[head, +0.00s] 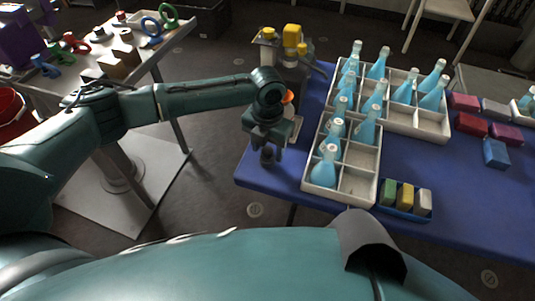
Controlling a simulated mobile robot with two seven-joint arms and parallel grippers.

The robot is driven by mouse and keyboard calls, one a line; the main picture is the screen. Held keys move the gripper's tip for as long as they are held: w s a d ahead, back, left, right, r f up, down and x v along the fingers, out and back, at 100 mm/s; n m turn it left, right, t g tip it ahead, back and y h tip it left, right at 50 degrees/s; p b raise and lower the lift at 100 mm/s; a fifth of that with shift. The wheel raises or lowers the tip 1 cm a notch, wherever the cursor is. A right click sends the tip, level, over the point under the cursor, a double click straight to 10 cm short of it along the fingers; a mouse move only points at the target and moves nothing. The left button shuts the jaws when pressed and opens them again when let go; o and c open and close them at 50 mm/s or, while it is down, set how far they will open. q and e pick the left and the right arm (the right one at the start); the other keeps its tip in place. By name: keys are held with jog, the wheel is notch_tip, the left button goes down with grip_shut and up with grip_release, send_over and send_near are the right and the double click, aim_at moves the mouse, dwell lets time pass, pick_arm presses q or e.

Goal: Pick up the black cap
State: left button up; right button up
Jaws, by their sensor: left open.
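My left gripper (267,146) hangs over the near left corner of the blue table (262,180), pointing down, with its jaws open. A small dark rounded thing (268,156) shows right at its fingertips, above or on the table corner. It may be the black cap, but it is too small and dark to be sure. I cannot tell whether the fingers touch it. The gripper body hides part of the table behind it. My right gripper is not in view.
A divided crate (341,199) with several blue bottles stands just right of the gripper. A blue tray (405,213) holds three coloured blocks. Yellow-capped items (291,36) stand behind the gripper. Red, grey and blue blocks lie at right. A side table (150,62) at left holds rings and blocks.

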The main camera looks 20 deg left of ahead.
pick_arm(q)
jog(key=shift+c, duration=0.2)
jog(key=c, duration=1)
